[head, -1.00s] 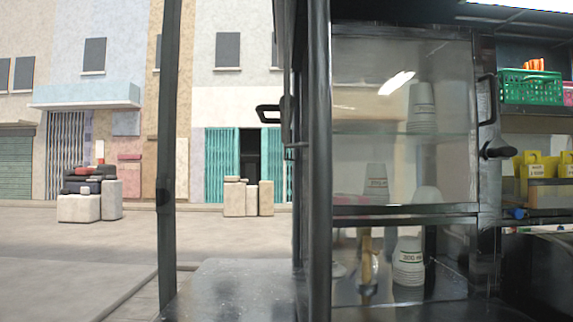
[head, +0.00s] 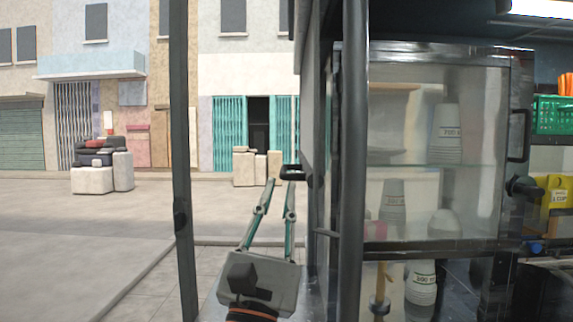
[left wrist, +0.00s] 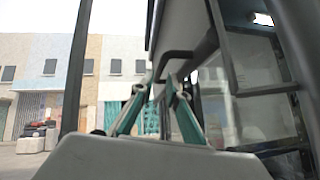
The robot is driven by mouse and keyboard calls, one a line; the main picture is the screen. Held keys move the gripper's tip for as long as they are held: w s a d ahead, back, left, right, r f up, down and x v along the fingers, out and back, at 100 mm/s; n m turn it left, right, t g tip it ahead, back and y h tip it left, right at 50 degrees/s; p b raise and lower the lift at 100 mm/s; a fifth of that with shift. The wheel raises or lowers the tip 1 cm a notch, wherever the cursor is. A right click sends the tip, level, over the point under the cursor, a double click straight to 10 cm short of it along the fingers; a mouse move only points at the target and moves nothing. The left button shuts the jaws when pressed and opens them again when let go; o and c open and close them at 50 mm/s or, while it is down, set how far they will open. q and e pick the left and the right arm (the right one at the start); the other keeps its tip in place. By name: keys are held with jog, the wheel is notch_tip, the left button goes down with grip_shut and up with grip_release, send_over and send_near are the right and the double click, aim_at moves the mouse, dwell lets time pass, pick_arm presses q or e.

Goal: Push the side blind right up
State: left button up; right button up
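The right side blind (head: 310,110) shows nearly edge-on in the head view, as a narrow grey panel beside the dark post. Its black handle (head: 292,172) sticks out to the left near its lower end. In the left wrist view the blind is a light grey panel (left wrist: 187,30) hanging down, with the black bar handle (left wrist: 176,58) at its lower edge. My left gripper (head: 281,182) points up at the handle from below. Its two green-sided fingers (left wrist: 157,82) are apart, with their tips close under the handle. Whether they touch it I cannot tell. My right gripper is out of view.
A glass cabinet (head: 437,150) with stacked cups stands right of the dark post (head: 354,160). A thinner post (head: 181,150) stands left of my gripper. Open street lies beyond. A green basket (head: 552,115) is at far right.

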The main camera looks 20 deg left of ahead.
aim_at(284, 168)
pick_arm(q)
jog(key=shift+p+x, duration=0.55)
jog(key=shift+x, duration=2.25)
grip_shut()
